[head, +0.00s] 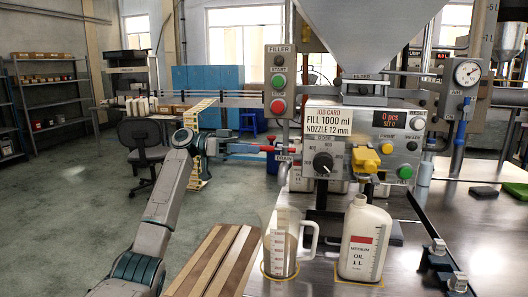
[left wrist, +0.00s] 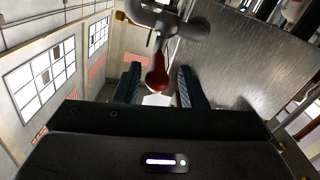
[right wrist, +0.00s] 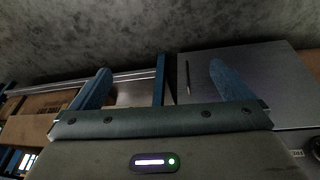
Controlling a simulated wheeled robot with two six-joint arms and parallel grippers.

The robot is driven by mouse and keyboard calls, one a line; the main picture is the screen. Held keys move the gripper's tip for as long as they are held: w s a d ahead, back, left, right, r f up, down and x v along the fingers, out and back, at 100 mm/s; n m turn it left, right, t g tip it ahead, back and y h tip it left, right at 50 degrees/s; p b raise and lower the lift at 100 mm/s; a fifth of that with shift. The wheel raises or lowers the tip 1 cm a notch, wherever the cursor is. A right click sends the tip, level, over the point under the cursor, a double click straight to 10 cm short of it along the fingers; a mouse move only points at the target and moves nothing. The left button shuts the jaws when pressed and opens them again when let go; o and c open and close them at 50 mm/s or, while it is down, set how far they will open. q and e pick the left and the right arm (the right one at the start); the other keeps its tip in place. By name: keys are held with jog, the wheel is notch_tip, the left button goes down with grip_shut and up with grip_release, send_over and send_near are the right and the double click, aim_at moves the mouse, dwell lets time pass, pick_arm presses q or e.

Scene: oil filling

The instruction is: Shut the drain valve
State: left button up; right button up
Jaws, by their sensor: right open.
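The drain valve's red lever (head: 250,149) sticks out to the left from the filler's side, roughly level, by a small label. In the left wrist view the red lever (left wrist: 157,76) hangs from a grey pipe and valve body (left wrist: 182,27), its rounded end between my fingers. My left gripper (head: 222,147) is at the lever's outer end. Its fingers (left wrist: 158,88) stand apart, with gaps beside the lever. My right gripper (right wrist: 162,85) is open and empty, and shows only in the right wrist view.
A clear measuring jug (head: 281,245) and a white oil bottle (head: 364,242) stand on the bench in front of the filler panel (head: 347,140). A slatted wooden board (head: 214,262) lies left of the jug. A chair (head: 150,145) stands behind my left arm.

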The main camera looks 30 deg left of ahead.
pick_arm(q)
jog(key=v, duration=0.7)
jog(key=shift+b, duration=0.3)
pick_arm(e)
jog(key=v, duration=0.3)
jog(key=shift+a+f, duration=0.1)
jog(key=shift+a, duration=0.05)
